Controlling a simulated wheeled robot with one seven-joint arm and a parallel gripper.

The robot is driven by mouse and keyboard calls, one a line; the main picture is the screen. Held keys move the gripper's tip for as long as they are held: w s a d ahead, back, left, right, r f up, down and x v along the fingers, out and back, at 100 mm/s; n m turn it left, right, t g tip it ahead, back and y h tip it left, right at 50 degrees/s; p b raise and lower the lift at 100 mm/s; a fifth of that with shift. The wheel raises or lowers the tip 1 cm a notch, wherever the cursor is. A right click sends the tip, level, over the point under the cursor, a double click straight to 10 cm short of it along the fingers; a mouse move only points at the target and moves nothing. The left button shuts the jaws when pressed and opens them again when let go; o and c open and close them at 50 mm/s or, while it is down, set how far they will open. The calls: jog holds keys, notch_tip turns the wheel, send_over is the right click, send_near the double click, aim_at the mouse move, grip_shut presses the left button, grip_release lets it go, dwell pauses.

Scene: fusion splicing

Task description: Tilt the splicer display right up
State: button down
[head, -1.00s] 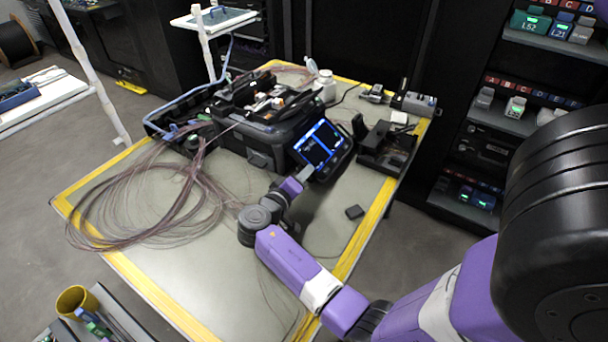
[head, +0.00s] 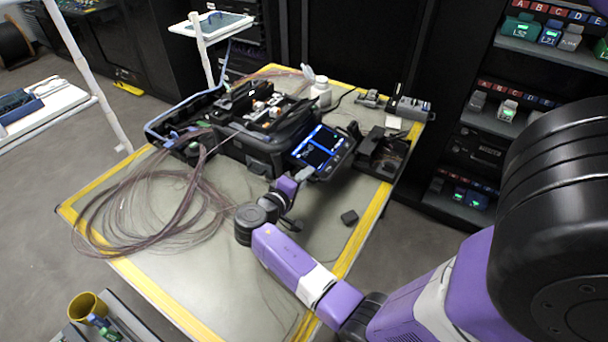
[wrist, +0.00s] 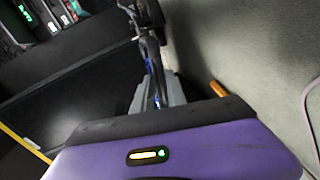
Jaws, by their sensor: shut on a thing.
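The splicer (head: 262,140) is a black case on the table. Its display (head: 321,150), lit blue on black, is on the case's right side, with its lower edge swung out and its face turned upward. My gripper (head: 304,174) is at the display's lower left edge and shut on it. In the wrist view the display (wrist: 150,48) shows nearly edge-on, with its edge between the grey fingers of my gripper (wrist: 157,92). The fingertips are small and partly hidden in the head view.
Loose fibre coils (head: 150,205) lie left of my forearm. A black device (head: 384,152) stands close right of the display. A white bottle (head: 321,92) stands behind the splicer. Bare table lies below the display.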

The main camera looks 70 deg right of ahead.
jog(key=shift+w+a, duration=0.1)
jog(key=c, duration=1.5)
grip_release()
jog(key=shift+c, duration=0.2)
jog(key=b+v, duration=0.1)
jog(key=v, duration=0.6)
jog(key=shift+a, duration=0.4)
